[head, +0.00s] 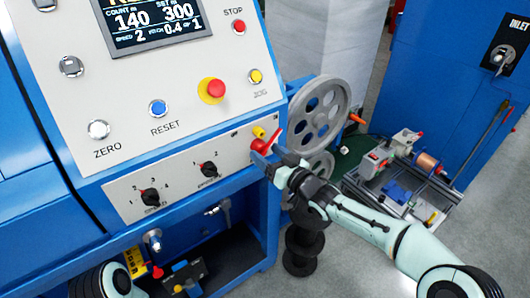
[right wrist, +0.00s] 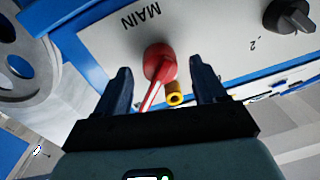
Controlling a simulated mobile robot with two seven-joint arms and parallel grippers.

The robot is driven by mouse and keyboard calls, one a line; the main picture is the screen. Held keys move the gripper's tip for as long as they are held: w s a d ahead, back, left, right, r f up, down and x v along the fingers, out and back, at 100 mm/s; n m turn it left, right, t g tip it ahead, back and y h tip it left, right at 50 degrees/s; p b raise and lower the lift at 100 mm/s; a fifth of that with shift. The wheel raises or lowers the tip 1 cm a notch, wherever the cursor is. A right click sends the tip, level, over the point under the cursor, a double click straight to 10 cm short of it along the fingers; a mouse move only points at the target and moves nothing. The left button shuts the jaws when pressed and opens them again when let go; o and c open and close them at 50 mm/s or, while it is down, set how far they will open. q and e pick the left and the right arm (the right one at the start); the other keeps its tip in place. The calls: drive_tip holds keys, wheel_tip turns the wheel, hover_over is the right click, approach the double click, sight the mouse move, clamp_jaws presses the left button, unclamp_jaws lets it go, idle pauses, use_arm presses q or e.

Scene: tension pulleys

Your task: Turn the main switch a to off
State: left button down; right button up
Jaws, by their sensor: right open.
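The main switch (head: 262,144) is a red rotary handle at the right end of the lower sloping panel. In the right wrist view the red switch handle (right wrist: 157,68) sits beside the lettering MAIN, and its lever points toward my gripper. My right gripper (head: 264,157) is at the switch in the head view, partly hiding it. In the right wrist view my right gripper (right wrist: 160,80) is open, with one finger on each side of the red handle and visible gaps to both. My left gripper is not in view; only part of my left arm shows at the bottom.
A small yellow part (right wrist: 175,98) sits close by the switch. Black selector knobs (head: 208,169) are left of it on the panel. A red-and-yellow stop button (head: 212,90) is above. Grey pulley wheels (head: 318,116) stand just right of the panel edge, near my right arm.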

drive_tip(key=shift+x, duration=0.85)
drive_tip(key=shift+c, duration=0.3)
clamp_jaws()
